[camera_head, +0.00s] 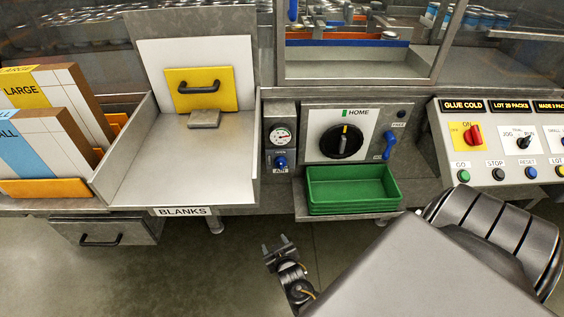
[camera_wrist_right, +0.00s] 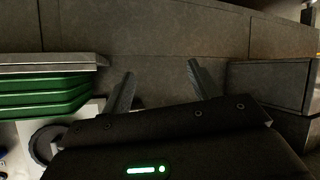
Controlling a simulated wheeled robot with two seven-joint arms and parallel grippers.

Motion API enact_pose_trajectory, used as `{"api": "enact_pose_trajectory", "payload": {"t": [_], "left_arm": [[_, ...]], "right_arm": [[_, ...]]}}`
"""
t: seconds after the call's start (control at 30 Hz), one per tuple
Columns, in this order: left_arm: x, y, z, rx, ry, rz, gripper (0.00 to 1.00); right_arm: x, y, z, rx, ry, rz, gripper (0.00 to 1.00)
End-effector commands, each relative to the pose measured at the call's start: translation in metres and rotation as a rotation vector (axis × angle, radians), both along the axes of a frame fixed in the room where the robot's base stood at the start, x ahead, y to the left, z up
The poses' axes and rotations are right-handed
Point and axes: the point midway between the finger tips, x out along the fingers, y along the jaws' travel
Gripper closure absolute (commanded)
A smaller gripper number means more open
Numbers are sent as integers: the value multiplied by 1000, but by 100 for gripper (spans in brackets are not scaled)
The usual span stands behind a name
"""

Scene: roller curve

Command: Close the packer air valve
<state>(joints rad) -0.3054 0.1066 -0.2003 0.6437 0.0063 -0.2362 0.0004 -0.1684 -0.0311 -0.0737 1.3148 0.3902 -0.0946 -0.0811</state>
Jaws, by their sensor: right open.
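A small panel (camera_head: 280,135) left of the HOME dial carries a round gauge with a red needle (camera_head: 282,136) and, below it, a blue valve knob (camera_head: 281,161) above a label that seems to read AIR. My right gripper (camera_head: 278,247) is below and in front of this panel, apart from it, over the floor. Its two fingers are spread and empty, as the right wrist view (camera_wrist_right: 160,75) also shows. The valve is not clearly visible in the wrist view. My left gripper is not in view.
A green tray (camera_head: 352,188) sits right of the panel, under the black HOME dial (camera_head: 342,141); a blue lever (camera_head: 388,145) is beside the dial. The BLANKS chute (camera_head: 180,160) stands left. A control console (camera_head: 500,145) is at right. Floor space before the machine is clear.

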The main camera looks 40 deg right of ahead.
Motion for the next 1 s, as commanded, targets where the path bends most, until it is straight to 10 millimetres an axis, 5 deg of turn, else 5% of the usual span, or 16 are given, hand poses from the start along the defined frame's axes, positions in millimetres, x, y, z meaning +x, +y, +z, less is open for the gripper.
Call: {"api": "enact_pose_trajectory", "payload": {"t": [0.03, 0.1, 0.2, 0.33, 0.67, 1.0], "left_arm": [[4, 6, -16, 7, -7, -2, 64], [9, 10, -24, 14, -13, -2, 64], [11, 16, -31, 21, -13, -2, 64], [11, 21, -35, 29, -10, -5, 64], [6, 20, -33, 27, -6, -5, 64], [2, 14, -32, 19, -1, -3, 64]], "right_arm": [[26, -13, 33, -12, -121, -62, 39], [47, -34, 86, -30, -262, -149, 39], [57, -57, 145, -44, -411, -249, 39], [56, -75, 187, -55, -516, -325, 39], [64, -87, 200, -58, -542, -344, 39], [113, -124, 199, -59, -540, -343, 39]]}}
